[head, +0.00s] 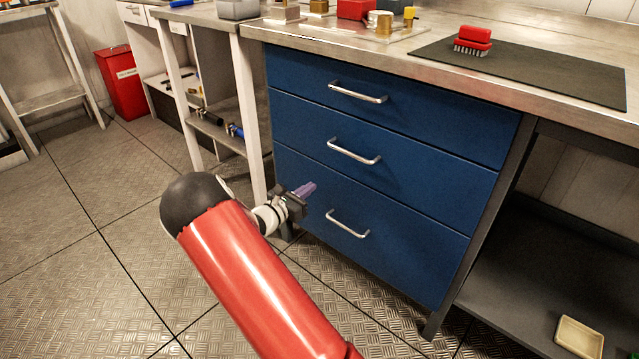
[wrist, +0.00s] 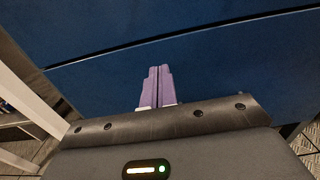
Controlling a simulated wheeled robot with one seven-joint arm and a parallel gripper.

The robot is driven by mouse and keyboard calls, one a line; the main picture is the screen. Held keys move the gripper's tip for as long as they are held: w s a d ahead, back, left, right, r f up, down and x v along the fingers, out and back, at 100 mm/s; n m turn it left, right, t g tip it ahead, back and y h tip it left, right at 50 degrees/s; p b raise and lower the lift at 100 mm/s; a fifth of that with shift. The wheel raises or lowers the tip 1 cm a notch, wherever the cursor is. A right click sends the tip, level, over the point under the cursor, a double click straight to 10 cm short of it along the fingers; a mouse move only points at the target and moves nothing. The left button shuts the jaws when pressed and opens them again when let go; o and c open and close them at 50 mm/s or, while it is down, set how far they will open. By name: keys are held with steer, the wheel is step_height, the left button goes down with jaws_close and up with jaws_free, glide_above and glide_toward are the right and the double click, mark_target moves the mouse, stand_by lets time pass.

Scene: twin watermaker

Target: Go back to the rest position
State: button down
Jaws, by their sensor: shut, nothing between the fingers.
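My gripper (head: 306,189) is in front of the left side of the blue drawer unit (head: 300,132), near the lowest drawer and left of its handle. Its purple fingers are together and hold nothing. In the wrist view the shut fingers (wrist: 155,87) point at the blue drawer fronts (wrist: 210,75), with the seam between two drawers behind them. I cannot tell the exact gap between fingertips and drawer front. All the drawers look closed.
The lowest drawer's handle (head: 347,224) juts out right of my gripper. A white table leg (head: 247,120) stands close on the left. A red brush (head: 473,41) lies on a dark mat (head: 540,72) on the worktop. Open floor (head: 90,250) lies to the left.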

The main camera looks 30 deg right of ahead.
steer(key=v, duration=0.7)
steer(key=s+r+m+g+y, duration=0.3)
steer(key=s+r+m+y, duration=0.1)
steer(key=s+m, duration=0.25)
steer(key=s+r+m+g+y, duration=0.3)
steer(key=s+r+m, duration=0.15)
steer(key=s, duration=0.35)
steer(key=s+a+r+m+t+y, duration=0.3)
steer(key=s+a+r+m+y, duration=0.1)
steer(key=s+a, duration=0.3)
steer(key=s+a+r+m+t+y, duration=0.3)
steer(key=s+a+m+y, duration=0.3)
steer(key=s, duration=0.4)
steer(key=shift+s+a+r+m, duration=0.2)
steer(key=shift+a+r+m, duration=0.1)
steer(key=shift+a+r, duration=0.55)
steer(key=shift+f, duration=0.1)
